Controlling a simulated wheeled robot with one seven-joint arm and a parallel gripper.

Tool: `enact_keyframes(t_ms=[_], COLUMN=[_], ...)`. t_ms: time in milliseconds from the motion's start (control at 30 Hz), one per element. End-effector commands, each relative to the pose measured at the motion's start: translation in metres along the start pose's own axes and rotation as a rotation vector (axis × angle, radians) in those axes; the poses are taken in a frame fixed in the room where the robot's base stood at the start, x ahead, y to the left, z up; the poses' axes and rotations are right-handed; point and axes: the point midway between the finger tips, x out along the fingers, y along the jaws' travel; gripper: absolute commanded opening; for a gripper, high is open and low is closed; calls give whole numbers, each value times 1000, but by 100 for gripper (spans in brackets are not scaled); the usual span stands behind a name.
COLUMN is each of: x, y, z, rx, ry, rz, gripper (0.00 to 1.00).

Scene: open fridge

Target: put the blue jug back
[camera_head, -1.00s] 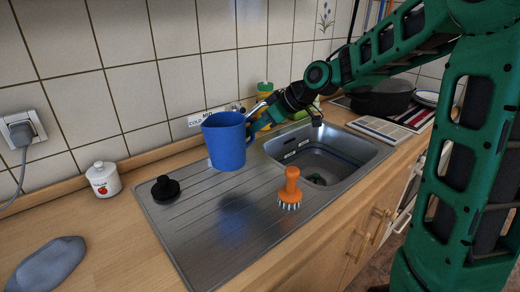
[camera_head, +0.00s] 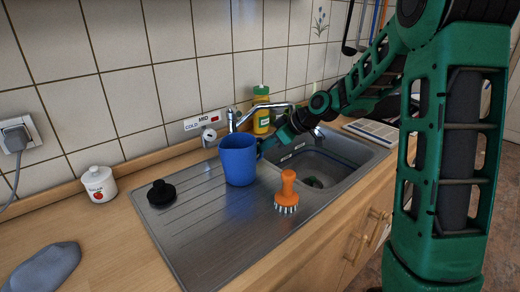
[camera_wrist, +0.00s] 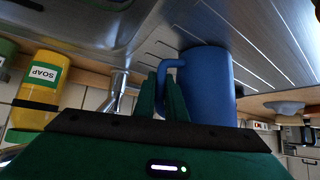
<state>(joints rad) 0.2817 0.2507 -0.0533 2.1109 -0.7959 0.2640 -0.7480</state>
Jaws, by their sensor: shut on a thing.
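The blue jug (camera_head: 238,160) is upright at the ribbed steel drainboard (camera_head: 205,205), left of the sink basin. Its base seems to be on or just above the metal; I cannot tell which. It also shows in the wrist view (camera_wrist: 208,88), with its handle towards my gripper. My gripper (camera_head: 268,146) comes from the right, and its fingers (camera_wrist: 168,92) are shut on the jug's handle. In the head view the fingertips are mostly hidden by the jug.
An orange brush (camera_head: 287,190) stands right of the jug, and a black stopper (camera_head: 161,192) lies left. The faucet (camera_head: 232,120) and a yellow soap bottle (camera_head: 261,112) are behind. A white jar (camera_head: 99,184) and grey cloth (camera_head: 44,268) are on the counter. The front drainboard is clear.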

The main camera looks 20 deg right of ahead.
Motion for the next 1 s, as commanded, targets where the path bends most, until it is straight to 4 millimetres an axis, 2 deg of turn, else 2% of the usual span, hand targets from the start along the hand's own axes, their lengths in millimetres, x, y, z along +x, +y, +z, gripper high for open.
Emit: enact_keyframes(t_ms=[167,200,267,667,767,1000], x=[1,1,1,-6,-18,-66], y=[0,0,0,1,1,2], z=[1,1,1,0,-1,-1], rx=[0,0,0,0,0,0], ry=[0,0,0,1,2,2], rz=[0,0,0,3,3,6], gripper=[0,18,30,30,30,30])
